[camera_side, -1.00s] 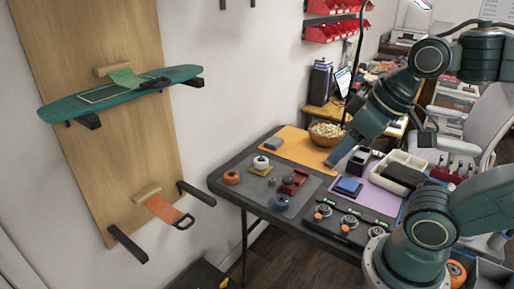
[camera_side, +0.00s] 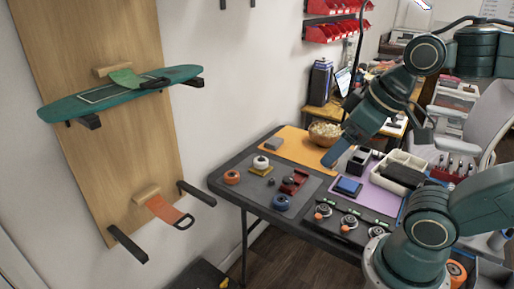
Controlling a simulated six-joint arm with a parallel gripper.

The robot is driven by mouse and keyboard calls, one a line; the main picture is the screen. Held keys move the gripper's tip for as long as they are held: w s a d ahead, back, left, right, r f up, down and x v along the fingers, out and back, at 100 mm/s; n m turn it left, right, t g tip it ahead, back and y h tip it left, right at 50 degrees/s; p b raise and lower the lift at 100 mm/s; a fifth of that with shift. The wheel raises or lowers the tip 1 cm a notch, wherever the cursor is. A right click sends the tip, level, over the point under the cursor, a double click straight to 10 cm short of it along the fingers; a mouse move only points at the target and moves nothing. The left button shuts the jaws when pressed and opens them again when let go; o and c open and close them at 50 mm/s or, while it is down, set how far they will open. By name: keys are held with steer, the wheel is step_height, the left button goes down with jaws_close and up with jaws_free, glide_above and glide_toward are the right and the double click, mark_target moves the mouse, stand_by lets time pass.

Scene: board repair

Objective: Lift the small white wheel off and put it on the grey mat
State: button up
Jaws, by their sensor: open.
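The small white wheel (camera_side: 260,162) sits on a small yellow piece (camera_side: 261,171) towards the left part of the table. The grey mat (camera_side: 310,204) lies under it and under several other parts. My gripper (camera_side: 331,162) is over the table to the right of the white wheel, clearly apart from it, with nothing seen in it. It looks small from here, and its fingers are hard to make out.
An orange wheel (camera_side: 232,177), a blue wheel (camera_side: 281,202) and a red part (camera_side: 294,181) stand close to the white wheel. A bowl (camera_side: 325,133) is on the orange mat (camera_side: 297,148) behind. A blue box (camera_side: 348,186) lies on the purple mat (camera_side: 379,198).

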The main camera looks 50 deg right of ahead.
steer(key=w+d+f, duration=0.1)
steer(key=w+d, duration=0.4)
steer(key=w, duration=0.6)
steer(key=w+d+f, duration=0.1)
steer(key=w+d, duration=0.4)
steer(key=w, duration=0.6)
steer(key=w+d+f, duration=0.5)
steer(key=d+f, duration=0.4)
steer(key=f, duration=0.1)
steer(key=w+d+f+g, duration=0.1)
steer(key=w+d+f, duration=0.4)
steer(key=d+f, duration=0.5)
steer(key=shift+w+d, duration=0.25)
steer(key=shift+w, duration=0.05)
steer(key=shift+f, duration=0.15)
glide_toward(261, 163)
steer(key=shift+w+d+f, duration=0.35)
steer(key=shift+w+f, duration=0.1)
steer(key=shift+f, duration=0.25)
steer(key=shift+w+d+f, duration=0.35)
steer(key=shift+w+f, duration=0.15)
steer(key=shift+f, duration=0.25)
steer(key=shift+w+d+f, duration=0.35)
steer(key=shift+w+f, duration=0.1)
steer(key=shift+f, duration=0.25)
